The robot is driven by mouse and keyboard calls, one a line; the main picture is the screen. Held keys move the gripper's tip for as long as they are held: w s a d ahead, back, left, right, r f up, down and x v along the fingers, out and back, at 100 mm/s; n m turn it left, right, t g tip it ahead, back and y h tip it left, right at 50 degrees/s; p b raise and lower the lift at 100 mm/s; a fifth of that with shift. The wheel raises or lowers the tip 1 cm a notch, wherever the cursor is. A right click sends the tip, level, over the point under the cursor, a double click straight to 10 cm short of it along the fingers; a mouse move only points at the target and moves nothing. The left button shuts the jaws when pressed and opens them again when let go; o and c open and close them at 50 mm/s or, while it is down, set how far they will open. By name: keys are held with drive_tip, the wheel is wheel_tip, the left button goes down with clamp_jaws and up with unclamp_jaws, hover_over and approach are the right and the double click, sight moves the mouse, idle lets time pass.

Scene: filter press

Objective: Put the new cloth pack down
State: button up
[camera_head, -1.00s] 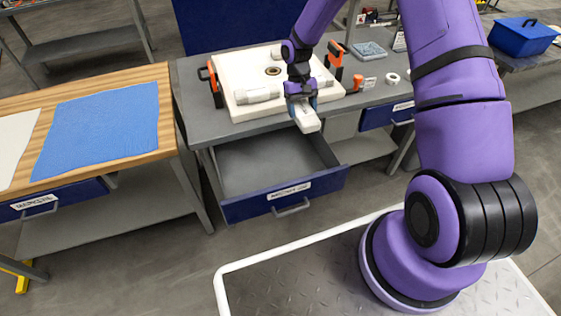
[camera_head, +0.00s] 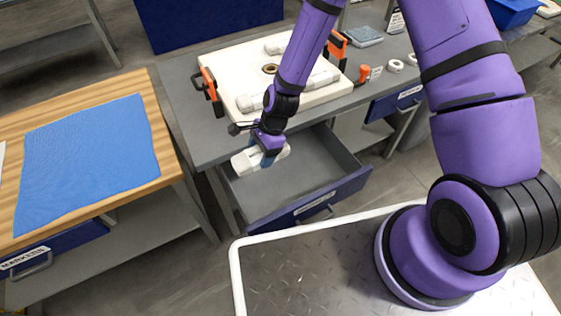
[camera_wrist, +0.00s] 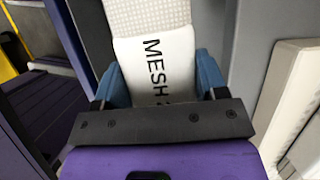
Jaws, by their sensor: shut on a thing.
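My gripper (camera_head: 262,160) is shut on a white cloth pack (camera_head: 244,161) and holds it over the left part of the open drawer (camera_head: 290,183). In the wrist view the pack (camera_wrist: 158,60) sits between the blue fingers of my gripper (camera_wrist: 163,85), and black lettering on it begins "MESH"; the rest is hidden by the gripper. A pale textured part of the pack shows at the top. In the head view the arm hides part of the filter plate behind.
A white filter plate (camera_head: 240,92) with orange-black clamps (camera_head: 208,85) lies on the grey bench (camera_head: 185,100). Rolled white packs (camera_head: 318,78) lie on it. A wooden table (camera_head: 40,125) with a blue cloth (camera_head: 90,155) stands at left. The open drawer's visible floor is bare.

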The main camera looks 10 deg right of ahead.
sight(260, 191)
drive_tip(key=shift+a+f, duration=0.15)
drive_tip(key=shift+f, duration=0.05)
wheel_tip(260, 191, down, 18)
drive_tip(key=shift+r, duration=0.15)
idle(0.5)
drive_tip(key=o, duration=1)
drive_tip(key=shift+c, duration=0.2)
